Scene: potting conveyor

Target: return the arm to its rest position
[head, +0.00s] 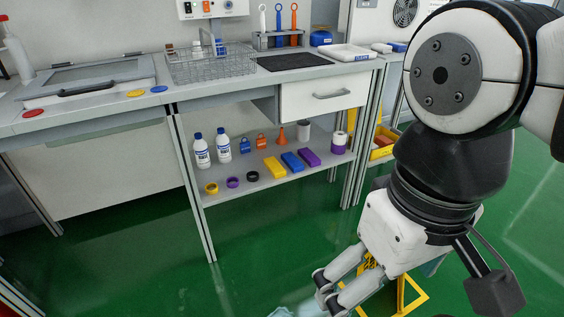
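My arm hangs down the right side of the head view, its large white and black joint close to the camera. My gripper (326,290) is at the bottom, right of centre, pointing down and left over the green floor, in front of the bench and clear of it. Its two white and black fingers show partly, and the tips lie close to the bottom edge. A pale blue-green thing (291,312) shows at the bottom edge by the fingertips. I cannot tell whether it is held or lies beyond them.
A grey bench (110,108) carries a wire basket (212,66), a framed lid, coloured discs and a tool rack. Its lower shelf (262,184) holds bottles, blocks and rings. A yellow frame (412,299) stands on the floor behind my gripper. The green floor at lower left is clear.

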